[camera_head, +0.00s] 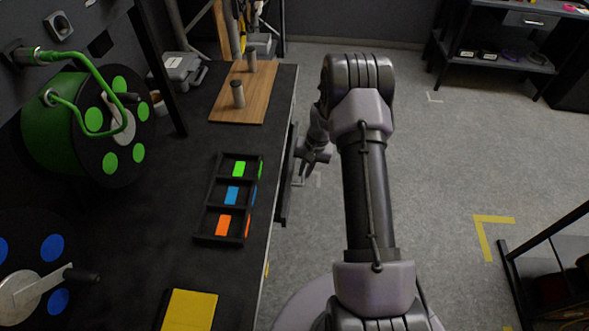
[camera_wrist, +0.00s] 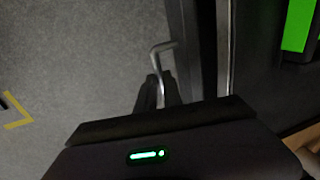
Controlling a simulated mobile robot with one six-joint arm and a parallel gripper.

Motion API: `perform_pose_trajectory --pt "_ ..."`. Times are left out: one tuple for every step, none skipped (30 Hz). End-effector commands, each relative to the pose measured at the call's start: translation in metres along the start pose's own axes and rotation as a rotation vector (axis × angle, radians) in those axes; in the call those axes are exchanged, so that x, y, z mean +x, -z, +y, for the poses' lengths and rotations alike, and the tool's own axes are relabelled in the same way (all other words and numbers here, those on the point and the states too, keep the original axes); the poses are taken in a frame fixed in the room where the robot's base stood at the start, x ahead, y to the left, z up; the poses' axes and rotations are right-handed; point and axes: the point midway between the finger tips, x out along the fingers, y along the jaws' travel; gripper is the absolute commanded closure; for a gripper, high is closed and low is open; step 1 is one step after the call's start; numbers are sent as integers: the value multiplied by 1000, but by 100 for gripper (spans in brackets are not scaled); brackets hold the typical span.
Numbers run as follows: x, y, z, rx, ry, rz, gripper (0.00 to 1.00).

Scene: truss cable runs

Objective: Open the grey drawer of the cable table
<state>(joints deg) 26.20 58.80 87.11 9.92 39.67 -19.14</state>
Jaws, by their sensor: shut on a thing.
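The drawer (camera_head: 287,190) is at the right long edge of the dark cable table (camera_head: 190,140). Its front shows as a narrow dark strip standing a little out from the table edge; the inside cannot be seen. In the wrist view the drawer front (camera_wrist: 186,45) runs beside the table edge, with a bent metal handle (camera_wrist: 163,58) on its outer side. My gripper (camera_head: 302,180) is beside the drawer front, low and partly hidden by my arm. In the wrist view its dark fingers (camera_wrist: 158,92) are shut on the handle.
On the table are a three-slot tray (camera_head: 198,239) with green, blue and orange pieces, a wooden board (camera_head: 240,100) with pegs, a yellow pad (camera_head: 189,310) and a green cable reel (camera_head: 55,125). Open floor (camera_head: 440,170) lies right of my arm. A rack (camera_head: 545,255) stands at lower right.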

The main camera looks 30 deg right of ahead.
Motion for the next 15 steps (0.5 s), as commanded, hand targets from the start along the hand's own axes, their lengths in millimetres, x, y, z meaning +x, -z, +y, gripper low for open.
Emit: perform_pose_trajectory --pt "-2 0 13 5 -1 0 100" --pt "-3 0 20 5 -1 0 100" --pt "-5 0 31 6 0 0 100" --pt "-7 0 39 6 0 0 100" --pt "-9 0 47 6 0 0 100" --pt "-11 0 58 6 0 0 100" --pt "-12 0 66 5 -1 0 100" --pt "-14 0 74 5 -1 0 100" --pt "-16 0 84 4 -1 0 100" --pt "-17 0 92 5 -1 0 100" --pt "-19 0 99 4 -1 0 100" --pt "-21 0 109 6 0 0 100" --pt "-22 0 116 4 0 0 100" --pt "-24 0 122 5 0 0 100" --pt "-25 0 131 3 -1 0 100"
